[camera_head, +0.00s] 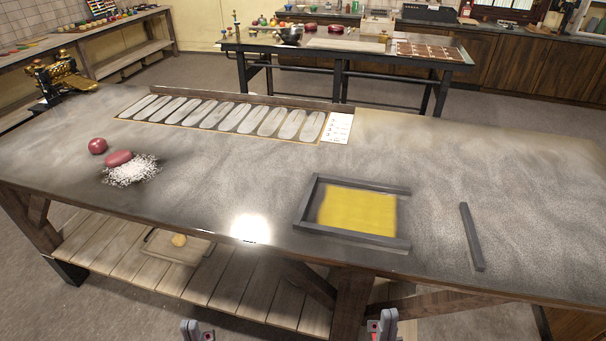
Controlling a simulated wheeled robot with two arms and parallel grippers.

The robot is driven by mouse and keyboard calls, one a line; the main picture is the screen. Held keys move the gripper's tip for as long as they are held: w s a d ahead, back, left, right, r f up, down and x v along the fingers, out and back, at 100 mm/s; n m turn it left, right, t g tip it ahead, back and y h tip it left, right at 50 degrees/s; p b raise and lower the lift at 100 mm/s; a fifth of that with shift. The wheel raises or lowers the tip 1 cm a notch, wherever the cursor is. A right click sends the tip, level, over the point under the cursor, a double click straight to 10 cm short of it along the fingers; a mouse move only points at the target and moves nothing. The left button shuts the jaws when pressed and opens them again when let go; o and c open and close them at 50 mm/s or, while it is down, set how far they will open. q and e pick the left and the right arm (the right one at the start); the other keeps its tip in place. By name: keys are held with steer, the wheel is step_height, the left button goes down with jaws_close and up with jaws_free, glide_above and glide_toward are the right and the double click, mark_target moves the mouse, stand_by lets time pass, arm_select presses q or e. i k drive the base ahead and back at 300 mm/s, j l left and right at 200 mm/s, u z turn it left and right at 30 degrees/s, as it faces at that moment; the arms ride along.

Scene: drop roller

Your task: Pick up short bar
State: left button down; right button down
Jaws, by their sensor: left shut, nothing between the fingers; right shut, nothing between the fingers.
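A dark grey short bar (472,237) lies flat and loose on the worktable, to the right of a yellow slab (357,211). Similar grey bars border the slab along its left (308,203), back (362,184) and front (350,235) sides. Its right side has no bar against it. My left gripper (197,331) and my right gripper (383,326) show at the bottom edge, in front of the table. Both are shut and empty, apart from the bars. Their lower parts are cut off by the picture edge.
The worktable (230,185) holds a red ball (98,146), a reddish lump (118,158) on white powder (131,171), and a tray of oval moulds (225,116) at the back. A slatted shelf (190,275) lies below. Tabletop around the loose bar is clear.

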mark_target(479, 264)
steer(key=z, duration=1.25)
